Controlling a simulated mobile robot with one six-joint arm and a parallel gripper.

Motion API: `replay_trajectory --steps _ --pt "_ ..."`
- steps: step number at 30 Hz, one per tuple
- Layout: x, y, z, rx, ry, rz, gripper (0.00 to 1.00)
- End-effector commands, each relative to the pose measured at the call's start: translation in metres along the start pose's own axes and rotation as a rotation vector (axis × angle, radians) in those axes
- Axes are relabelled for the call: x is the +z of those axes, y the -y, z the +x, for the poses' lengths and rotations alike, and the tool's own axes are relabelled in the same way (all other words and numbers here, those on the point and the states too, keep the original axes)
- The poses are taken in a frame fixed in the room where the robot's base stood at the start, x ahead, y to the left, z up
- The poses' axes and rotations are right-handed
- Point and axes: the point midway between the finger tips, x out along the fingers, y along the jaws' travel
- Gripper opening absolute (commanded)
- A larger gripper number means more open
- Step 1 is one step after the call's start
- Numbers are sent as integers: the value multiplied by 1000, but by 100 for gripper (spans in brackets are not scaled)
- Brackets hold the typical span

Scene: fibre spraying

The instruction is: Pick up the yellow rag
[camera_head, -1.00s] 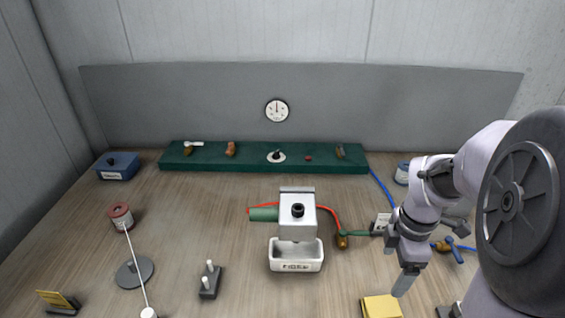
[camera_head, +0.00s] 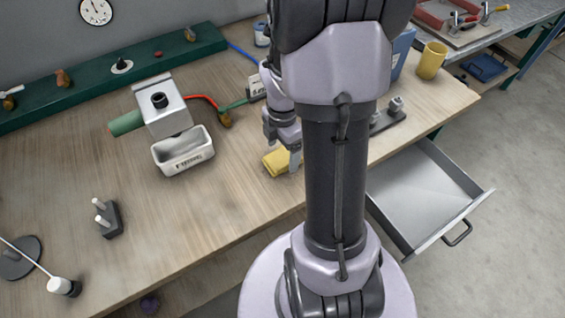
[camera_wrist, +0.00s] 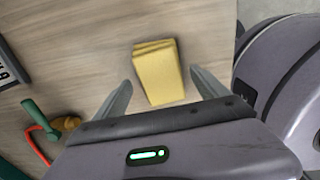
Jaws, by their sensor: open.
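The yellow rag (camera_head: 274,163) lies folded on the wooden table, partly hidden behind my arm in the head view. In the wrist view the yellow rag (camera_wrist: 158,72) lies ahead of my gripper (camera_wrist: 158,92), between the lines of its two spread fingers. My gripper is open and empty. In the head view my gripper (camera_head: 293,158) points down beside the rag's right side; I cannot tell whether it touches the rag.
A white bin (camera_head: 184,152) stands under a grey device (camera_head: 160,104) left of the rag. A two-pegged block (camera_head: 108,218) stands front left. An open drawer (camera_head: 425,195) juts out at the right. A yellow mug (camera_head: 432,60) stands at the back right.

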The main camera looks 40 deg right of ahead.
Motion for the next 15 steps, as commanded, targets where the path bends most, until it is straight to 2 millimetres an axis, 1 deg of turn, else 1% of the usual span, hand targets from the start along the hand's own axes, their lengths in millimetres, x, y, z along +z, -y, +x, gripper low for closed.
replay_trajectory --steps 1,3,8,9,11,15 --pt "0 1 17 -3 -1 1 84" --pt "0 1 26 -2 -1 -1 84" --pt "0 0 24 -1 0 -1 84" --pt "0 0 24 -1 0 -1 82" --pt "0 0 24 -1 0 -1 70" --pt "0 0 24 -1 0 -1 42"
